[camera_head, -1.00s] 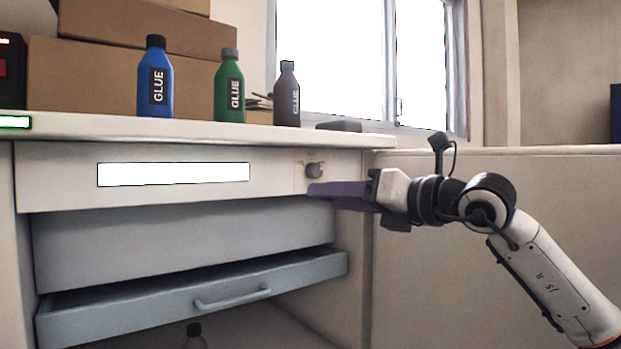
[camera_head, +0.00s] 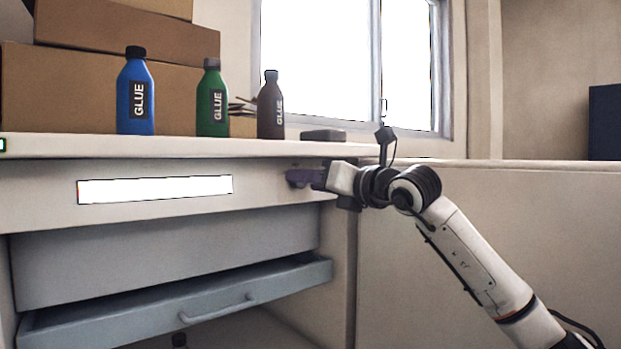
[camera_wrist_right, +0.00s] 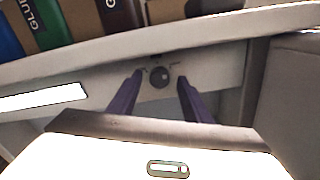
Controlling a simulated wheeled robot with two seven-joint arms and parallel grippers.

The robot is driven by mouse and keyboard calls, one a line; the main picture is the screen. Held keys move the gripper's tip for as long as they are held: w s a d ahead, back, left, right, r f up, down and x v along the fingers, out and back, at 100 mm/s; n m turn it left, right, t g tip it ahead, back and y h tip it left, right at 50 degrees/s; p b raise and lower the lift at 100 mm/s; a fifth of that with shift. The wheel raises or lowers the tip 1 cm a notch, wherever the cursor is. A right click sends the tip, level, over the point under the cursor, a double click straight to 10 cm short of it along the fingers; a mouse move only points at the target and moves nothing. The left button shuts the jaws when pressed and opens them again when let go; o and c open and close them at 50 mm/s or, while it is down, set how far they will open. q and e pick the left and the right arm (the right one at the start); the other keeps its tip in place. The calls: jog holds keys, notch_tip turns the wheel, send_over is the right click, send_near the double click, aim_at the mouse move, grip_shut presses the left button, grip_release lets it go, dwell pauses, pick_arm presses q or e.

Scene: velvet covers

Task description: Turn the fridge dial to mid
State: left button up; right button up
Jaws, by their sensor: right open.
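The round grey dial (camera_wrist_right: 159,77) shows in the right wrist view, set in the pale front panel with small marks around it. My right gripper (camera_wrist_right: 160,82) is open, with one purple finger to each side of the dial and bare panel showing between fingers and dial. I cannot tell whether the fingertips touch the panel. In the head view the right gripper (camera_head: 300,178) is at the right end of the panel and hides most or all of the dial. My left gripper is not in view.
Blue (camera_head: 136,92), green (camera_head: 212,98) and dark (camera_head: 270,106) glue bottles stand on the countertop (camera_head: 180,148) above the panel. A dark flat block (camera_head: 323,135) lies near the counter's right end. Below, a grey drawer (camera_head: 190,305) stands partly out. A low wall is at right.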

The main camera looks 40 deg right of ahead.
jog(key=c, duration=0.8)
jog(key=shift+c, duration=1.3)
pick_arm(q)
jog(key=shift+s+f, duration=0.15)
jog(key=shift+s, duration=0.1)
pick_arm(e)
jog(key=shift+n, duration=0.3)
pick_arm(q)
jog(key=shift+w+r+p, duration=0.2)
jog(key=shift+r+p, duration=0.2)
pick_arm(e)
jog(key=shift+a+n, duration=0.15)
jog(key=shift+n, duration=5.35)
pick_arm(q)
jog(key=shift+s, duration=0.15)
